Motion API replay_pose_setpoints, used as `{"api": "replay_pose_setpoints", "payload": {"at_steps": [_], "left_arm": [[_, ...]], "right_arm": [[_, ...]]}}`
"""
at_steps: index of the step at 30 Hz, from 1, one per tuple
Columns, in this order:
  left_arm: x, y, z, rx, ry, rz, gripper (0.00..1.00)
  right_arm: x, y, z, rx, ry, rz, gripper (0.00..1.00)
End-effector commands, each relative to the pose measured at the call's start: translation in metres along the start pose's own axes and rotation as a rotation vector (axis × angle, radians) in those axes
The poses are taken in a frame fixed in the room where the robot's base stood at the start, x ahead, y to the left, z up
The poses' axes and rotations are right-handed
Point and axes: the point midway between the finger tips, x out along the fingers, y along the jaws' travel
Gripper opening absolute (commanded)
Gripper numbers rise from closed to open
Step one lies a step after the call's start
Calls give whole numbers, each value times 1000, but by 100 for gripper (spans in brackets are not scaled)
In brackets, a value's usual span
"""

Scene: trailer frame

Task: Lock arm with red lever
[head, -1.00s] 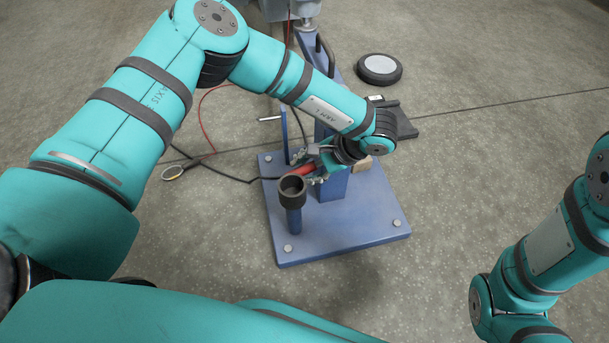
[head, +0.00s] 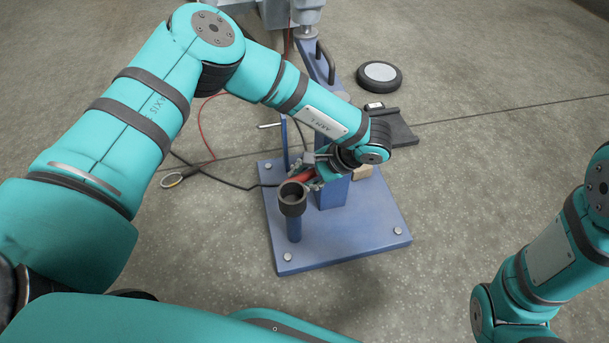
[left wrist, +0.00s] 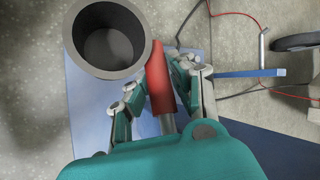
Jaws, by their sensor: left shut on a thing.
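The red lever (head: 303,180) shows partly beside my left gripper (head: 312,170), next to the blue post of the stand. In the left wrist view the red lever (left wrist: 159,78) lies between the two fingers of my left gripper (left wrist: 155,85), which is shut on it. Its grey rod runs down toward the palm. A dark round cup (head: 292,198) on a short blue post stands just in front of the lever; it also fills the upper left of the left wrist view (left wrist: 108,40). My right gripper is out of view; only its arm shows.
The blue base plate (head: 345,243) with bolts at its corners lies on the concrete floor. A wheel-like disc (head: 379,76) and a dark flat piece (head: 398,130) lie behind it. Black and red cables (head: 215,180) run on the floor at the left.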

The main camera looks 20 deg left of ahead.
Motion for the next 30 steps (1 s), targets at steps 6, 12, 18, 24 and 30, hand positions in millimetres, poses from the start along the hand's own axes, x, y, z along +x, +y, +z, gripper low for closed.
{"api": "replay_pose_setpoints", "payload": {"at_steps": [6,12,18,24,30], "left_arm": [[1,4,-3,-41,94,56,0],[12,18,-22,-136,312,168,0],[14,25,-32,-178,410,214,0],[14,25,-34,-179,414,216,0],[14,25,-33,-178,413,215,32]], "right_arm": [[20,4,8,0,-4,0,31],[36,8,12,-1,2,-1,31],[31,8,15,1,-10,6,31],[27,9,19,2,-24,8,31],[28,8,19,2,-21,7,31]]}}
